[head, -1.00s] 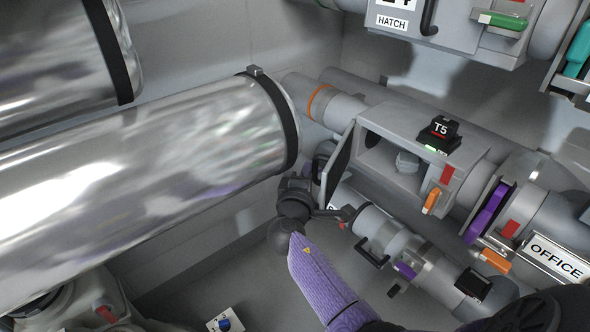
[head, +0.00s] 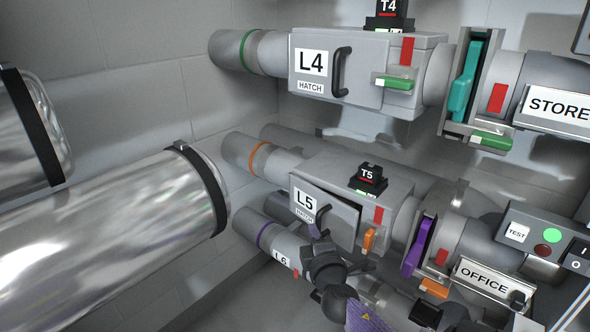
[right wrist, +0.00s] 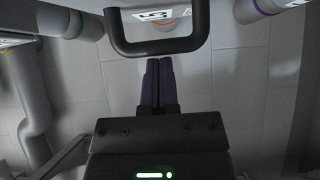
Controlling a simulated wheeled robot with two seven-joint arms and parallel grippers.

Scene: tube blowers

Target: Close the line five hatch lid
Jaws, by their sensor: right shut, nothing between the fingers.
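The line five hatch lid (head: 334,214), a grey plate marked L5 HATCH with a black handle (head: 322,214), stands slightly ajar on its box (head: 345,175). A dark gap shows along its upper edge. My right gripper (head: 317,232) is just below the handle, its fingers shut and empty. In the right wrist view, the shut fingers (right wrist: 157,80) point at the handle bar (right wrist: 158,47). I cannot tell whether they touch it. An orange latch (head: 368,240) hangs at the box's right side, by a red mark. My left gripper is not in view.
The shut L4 hatch (head: 335,70) is above, and the L6 pipe (head: 280,245) runs below. A large shiny cylinder (head: 130,235) fills the left. A purple slide plate (head: 418,246) and a control box (head: 548,240) are to the right.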

